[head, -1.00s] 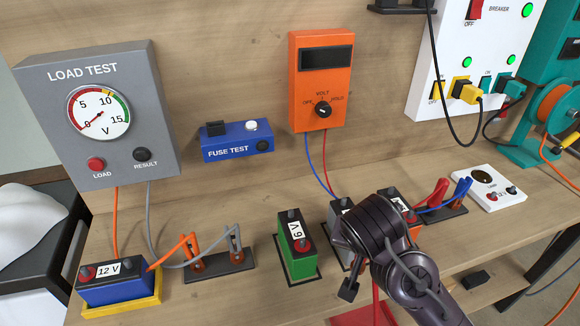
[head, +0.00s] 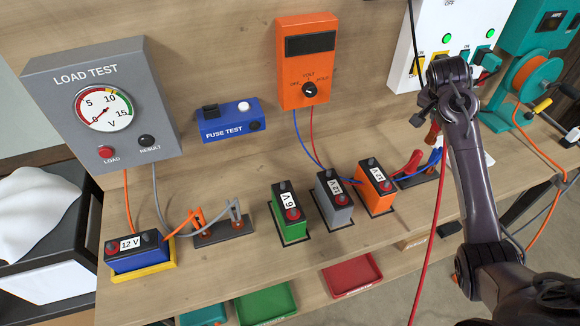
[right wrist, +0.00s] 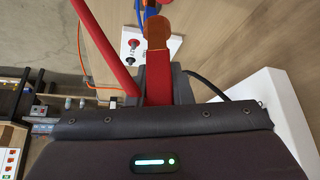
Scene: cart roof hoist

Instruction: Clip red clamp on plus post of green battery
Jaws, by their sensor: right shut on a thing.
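The green battery (head: 290,222), labelled 6 V, stands upright on the bench left of the grey one. Its red-based post (head: 291,214) is at the near end and a dark post (head: 282,186) at the far end; nothing is clipped to either. My right gripper (head: 432,118) is raised over the bench's right side, well right of the green battery. It is shut on a red clamp (head: 432,136), whose red cable (head: 433,220) hangs downward. In the right wrist view the red clamp (right wrist: 160,75) stands between the fingers, its copper-coloured tip (right wrist: 157,32) pointing away. My left gripper is not in view.
A grey battery (head: 333,203) and an orange battery (head: 375,190) stand right of the green one. Another red clamp (head: 411,163) and a blue clamp (head: 435,156) rest on a holder. Orange and grey clamps (head: 215,215) sit left. Coloured trays (head: 350,278) lie below the bench.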

